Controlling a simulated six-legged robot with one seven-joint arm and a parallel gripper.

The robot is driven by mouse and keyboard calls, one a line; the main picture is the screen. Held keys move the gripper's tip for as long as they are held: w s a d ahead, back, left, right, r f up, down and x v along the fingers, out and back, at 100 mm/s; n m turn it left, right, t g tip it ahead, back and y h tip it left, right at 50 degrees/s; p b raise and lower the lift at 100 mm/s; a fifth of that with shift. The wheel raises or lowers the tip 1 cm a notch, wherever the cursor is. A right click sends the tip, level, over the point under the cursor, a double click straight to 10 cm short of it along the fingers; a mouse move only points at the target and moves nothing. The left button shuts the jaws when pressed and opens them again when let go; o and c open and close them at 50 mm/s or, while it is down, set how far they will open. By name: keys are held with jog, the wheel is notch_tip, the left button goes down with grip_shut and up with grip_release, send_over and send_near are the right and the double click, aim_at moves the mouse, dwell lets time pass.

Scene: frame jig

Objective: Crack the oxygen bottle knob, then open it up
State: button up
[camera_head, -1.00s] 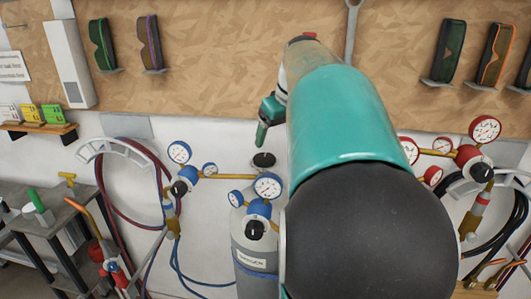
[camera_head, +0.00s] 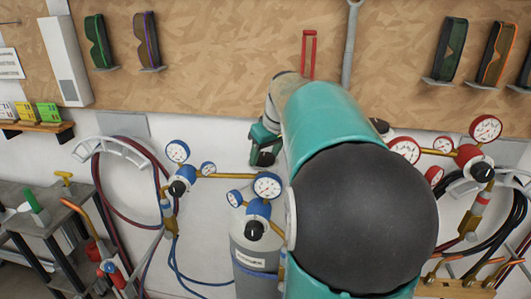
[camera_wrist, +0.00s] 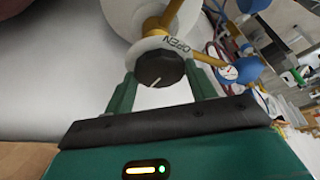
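The grey oxygen bottle (camera_head: 250,240) stands below the pegboard in the head view, with a blue regulator and gauges (camera_head: 267,186) at its top. Its black knob (camera_wrist: 160,68) faces me in the wrist view, with a white line and a white collar marked "OPEN" behind it. My gripper (camera_head: 265,154) is over the knob in the head view and mostly hides it. In the wrist view my gripper (camera_wrist: 161,72) has its green fingers open on either side of the knob. Whether they touch it is not clear.
A blue gauge set (camera_head: 178,153) and brass pipe (camera_head: 225,176) are left of the bottle. Red gauges (camera_head: 486,129) are on the right. Hoses (camera_head: 103,185) hang at left beside a dark cart (camera_head: 45,235). My arm covers the centre right.

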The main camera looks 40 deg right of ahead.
dwell(0.4)
jog(key=shift+w+d+n+y, duration=0.15)
jog(key=shift+n+y, duration=0.4)
jog(key=shift+n, duration=0.85)
jog(key=shift+d+n+y, duration=0.1)
jog(key=shift+n+y, duration=0.45)
jog(key=shift+n, duration=0.85)
jog(key=o, duration=1)
jog(key=shift+c, duration=0.2)
jog(key=v, duration=1.4)
